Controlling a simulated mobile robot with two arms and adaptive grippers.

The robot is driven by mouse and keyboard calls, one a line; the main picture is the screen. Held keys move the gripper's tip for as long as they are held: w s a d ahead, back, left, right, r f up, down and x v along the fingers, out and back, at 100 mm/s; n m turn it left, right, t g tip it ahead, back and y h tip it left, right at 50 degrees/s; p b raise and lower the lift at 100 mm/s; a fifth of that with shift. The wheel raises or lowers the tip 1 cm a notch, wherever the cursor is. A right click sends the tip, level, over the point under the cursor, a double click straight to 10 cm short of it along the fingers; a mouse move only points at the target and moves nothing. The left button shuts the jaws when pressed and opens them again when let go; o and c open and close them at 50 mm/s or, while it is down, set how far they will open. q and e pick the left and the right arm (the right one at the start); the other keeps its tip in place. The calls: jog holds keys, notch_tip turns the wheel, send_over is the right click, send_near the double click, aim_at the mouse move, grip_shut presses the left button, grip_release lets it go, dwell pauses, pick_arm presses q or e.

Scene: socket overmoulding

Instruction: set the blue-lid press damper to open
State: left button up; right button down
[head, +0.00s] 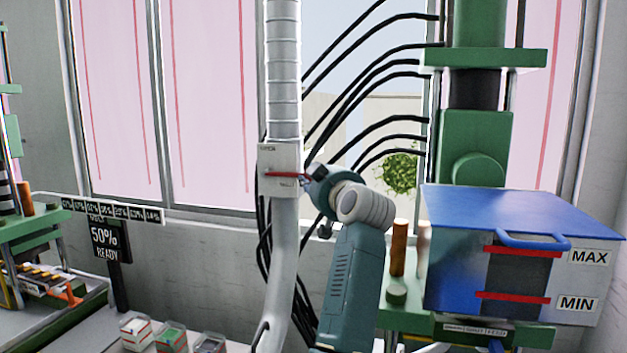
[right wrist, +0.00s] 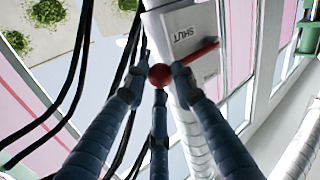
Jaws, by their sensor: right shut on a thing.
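The damper is a pale plate (head: 279,155) on a grey vertical duct, with a red lever (head: 284,174) lying about horizontal across it. In the right wrist view the plate (right wrist: 190,30) carries the word SHUT, and the red lever (right wrist: 200,54) ends in a red ball knob (right wrist: 159,76). My right gripper (head: 307,182) is at the lever's right end; in the right wrist view its fingers (right wrist: 160,72) are shut around the knob. The plate's labels are too small to read in the head view. My left gripper is out of view.
A blue-lidded tank (head: 520,210) marked MAX and MIN stands by a green press (head: 476,135) at right. Black cables (head: 350,75) run behind my right arm. A 50% READY sign (head: 105,238) and small bins (head: 172,338) are at lower left.

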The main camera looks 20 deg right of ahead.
notch_tip(320, 180, up, 7)
jog(key=w+a+n+g+h, duration=0.1)
jog(key=n+g, duration=0.2)
jog(key=n, duration=0.1)
jog(key=shift+a+n+g, duration=0.3)
jog(key=shift+a, duration=0.1)
jog(key=shift+w, duration=0.1)
dwell(0.4)
